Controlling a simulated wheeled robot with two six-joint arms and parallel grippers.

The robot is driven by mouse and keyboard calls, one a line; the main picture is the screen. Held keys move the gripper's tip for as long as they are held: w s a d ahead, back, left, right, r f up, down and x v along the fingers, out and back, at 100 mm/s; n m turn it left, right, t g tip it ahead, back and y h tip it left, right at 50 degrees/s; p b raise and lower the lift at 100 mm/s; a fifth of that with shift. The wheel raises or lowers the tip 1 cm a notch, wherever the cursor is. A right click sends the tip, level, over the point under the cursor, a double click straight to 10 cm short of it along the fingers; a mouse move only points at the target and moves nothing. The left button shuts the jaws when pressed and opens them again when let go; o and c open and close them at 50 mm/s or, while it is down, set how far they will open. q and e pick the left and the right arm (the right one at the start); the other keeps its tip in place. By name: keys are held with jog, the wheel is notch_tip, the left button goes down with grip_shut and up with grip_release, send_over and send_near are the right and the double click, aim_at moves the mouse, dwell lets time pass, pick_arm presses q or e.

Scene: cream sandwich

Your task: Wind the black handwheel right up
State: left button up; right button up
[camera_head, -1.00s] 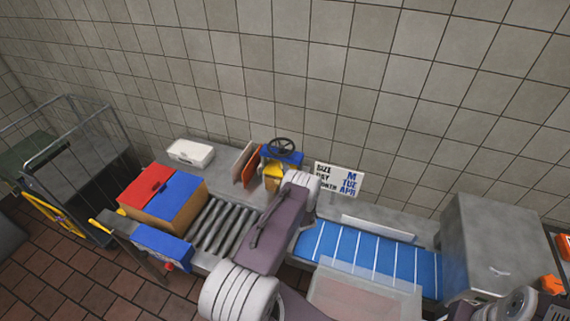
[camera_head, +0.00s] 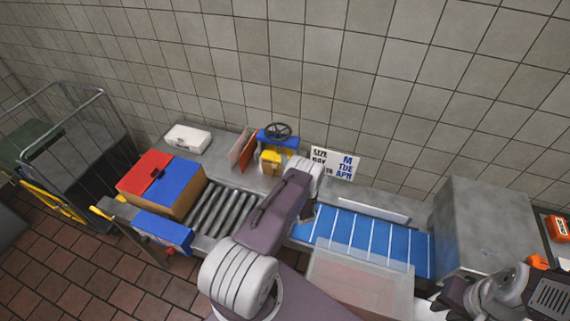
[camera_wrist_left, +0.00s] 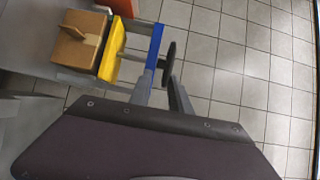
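The black handwheel (camera_head: 277,131) stands on top of a blue frame (camera_head: 278,141) at the back of the bench. In the left wrist view the handwheel (camera_wrist_left: 167,63) is seen nearly edge-on, beside the blue frame (camera_wrist_left: 155,45). My left gripper (camera_wrist_left: 162,88) shows there as two grey fingers, spread apart and empty, with the wheel just beyond their tips. I cannot tell whether a finger touches it. In the head view my left arm hides its own gripper. Of my right arm only grey and dark links show at the lower right; its fingers are not visible.
A yellow part (camera_head: 272,160) sits under the blue frame, with a cardboard piece (camera_wrist_left: 80,47) beside it. Rollers (camera_head: 222,208), a red and blue box (camera_head: 180,198) and a white box (camera_head: 188,138) lie left. A blue belt (camera_head: 365,235) and grey metal housing (camera_head: 485,225) are right.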

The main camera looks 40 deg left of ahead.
pick_arm(q)
jog(key=b+v, duration=0.3)
jog(key=v, duration=0.6)
